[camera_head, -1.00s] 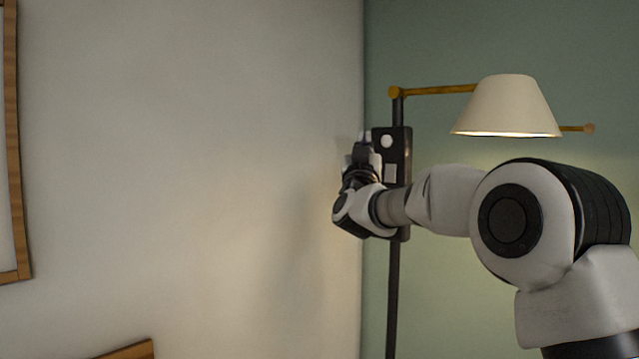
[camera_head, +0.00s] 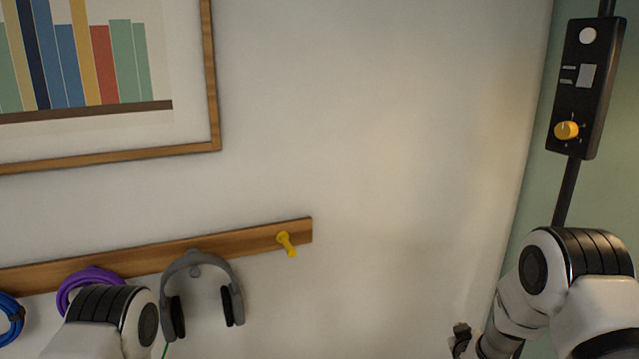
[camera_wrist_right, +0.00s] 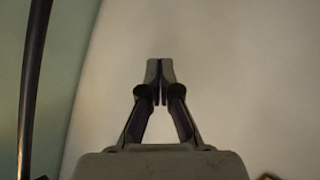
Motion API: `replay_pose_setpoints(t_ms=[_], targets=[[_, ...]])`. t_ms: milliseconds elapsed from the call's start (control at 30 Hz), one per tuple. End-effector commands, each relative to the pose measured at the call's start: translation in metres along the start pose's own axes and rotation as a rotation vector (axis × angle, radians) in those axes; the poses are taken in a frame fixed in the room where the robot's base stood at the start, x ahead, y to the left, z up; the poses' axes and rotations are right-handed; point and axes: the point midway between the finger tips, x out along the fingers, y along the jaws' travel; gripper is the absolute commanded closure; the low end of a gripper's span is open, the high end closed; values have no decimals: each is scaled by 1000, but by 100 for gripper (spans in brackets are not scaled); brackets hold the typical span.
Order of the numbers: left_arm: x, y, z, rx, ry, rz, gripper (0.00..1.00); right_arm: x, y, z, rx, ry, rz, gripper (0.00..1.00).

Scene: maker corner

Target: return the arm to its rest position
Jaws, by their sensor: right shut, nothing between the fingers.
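My right arm (camera_head: 590,305) stands at the lower right of the head view, bent down in front of the green wall. My right gripper (camera_wrist_right: 160,82) is shut and empty in the right wrist view, its fingertips together against blank wall. In the head view only a dark part of it (camera_head: 461,338) shows at the bottom edge. A bent link of my left arm (camera_head: 118,315) shows at the lower left. My left gripper is out of view.
A black control box (camera_head: 594,75) with a yellow knob (camera_head: 566,130) hangs on a dark pole (camera_head: 567,190) above my right arm. A wooden peg rail (camera_head: 245,240) holds grey headphones (camera_head: 198,262), a purple coil (camera_head: 90,278) and a blue coil (camera_head: 10,310). A framed picture (camera_head: 215,75) hangs above.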

Motion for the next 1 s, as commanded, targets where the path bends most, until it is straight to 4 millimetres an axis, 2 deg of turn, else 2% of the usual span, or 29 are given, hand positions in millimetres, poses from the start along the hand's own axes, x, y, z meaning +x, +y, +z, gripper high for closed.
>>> replay_pose_setpoints(t_ms=[33,100,167,200,267,300,367,433,500,533,600,633,767,1000], targets=[[2,0,0,0,0,0,60,-11,-21,42,-15,-74,-50,100],[4,0,0,0,0,0,60,-33,-46,97,-26,-181,-122,100],[5,0,0,0,0,0,60,-57,-65,143,-31,-276,-182,100],[6,0,0,0,0,0,60,-76,-77,172,-34,-342,-223,100],[7,0,0,0,0,0,60,-108,-92,214,-32,-446,-281,100],[7,0,0,0,0,0,60,-133,-100,240,-29,-519,-318,100],[8,0,0,0,0,0,60,-174,-110,274,-20,-632,-374,100],[9,0,0,0,0,0,60,-226,-116,306,0,-767,-429,100],[8,0,0,0,0,0,60,-275,-117,323,34,-893,-469,100],[8,0,0,0,0,0,60,-293,-116,327,52,-940,-481,100],[8,0,0,0,0,0,60,-326,-114,333,97,-1033,-492,100],[8,0,0,0,0,0,60,-335,-114,335,121,-1066,-489,100],[8,0,0,0,0,0,60,-336,-116,336,194,-1100,-453,100],[8,0,0,0,0,0,60,-335,-116,336,194,-1097,-451,100]])
